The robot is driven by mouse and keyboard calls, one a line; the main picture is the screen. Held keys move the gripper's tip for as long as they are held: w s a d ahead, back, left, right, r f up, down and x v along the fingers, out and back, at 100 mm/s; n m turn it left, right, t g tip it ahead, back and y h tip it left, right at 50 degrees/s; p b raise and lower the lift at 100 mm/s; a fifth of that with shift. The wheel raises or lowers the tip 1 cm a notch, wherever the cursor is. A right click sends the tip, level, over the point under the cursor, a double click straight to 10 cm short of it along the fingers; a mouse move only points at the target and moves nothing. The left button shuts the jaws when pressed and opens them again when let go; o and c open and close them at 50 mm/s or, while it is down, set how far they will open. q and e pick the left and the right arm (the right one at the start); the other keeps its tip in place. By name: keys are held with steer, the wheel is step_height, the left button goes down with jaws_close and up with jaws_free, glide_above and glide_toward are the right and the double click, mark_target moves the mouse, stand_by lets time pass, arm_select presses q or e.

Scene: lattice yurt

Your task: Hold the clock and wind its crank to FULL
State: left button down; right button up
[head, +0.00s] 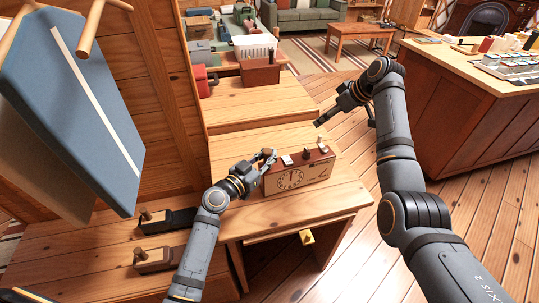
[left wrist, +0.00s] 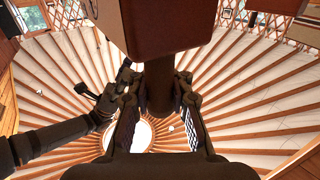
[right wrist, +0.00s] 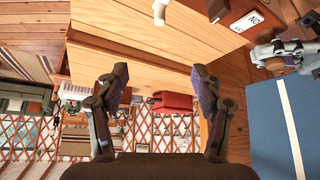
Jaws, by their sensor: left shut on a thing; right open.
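The clock (head: 312,176) is a reddish-brown wooden box with a round pale dial on its front, resting on the wooden table. Small white and dark parts sit on its top, with a cream knob (head: 319,139) near its far right end. My left gripper (head: 268,157) is at the clock's left end. In the left wrist view it is shut on a dark round handle (left wrist: 160,92) below the clock's body (left wrist: 160,25). My right gripper (head: 319,122) is open and empty, above and beyond the clock's right end. The right wrist view shows a cream peg (right wrist: 160,12) ahead of it.
Two dark-and-wood clamp-like blocks (head: 165,221) lie on the table at left. A blue panel (head: 75,100) hangs at upper left. A red object (head: 203,80) and a wooden box (head: 260,72) stand behind. The tabletop right of the clock is clear.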

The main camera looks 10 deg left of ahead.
arm_select(q)
steer(key=c, duration=1.1)
jaws_free()
arm_select(e)
steer(key=v, duration=1)
steer(key=shift+d, duration=0.1)
arm_select(q)
steer(key=v, duration=1.2)
steer(key=shift+f, duration=0.1)
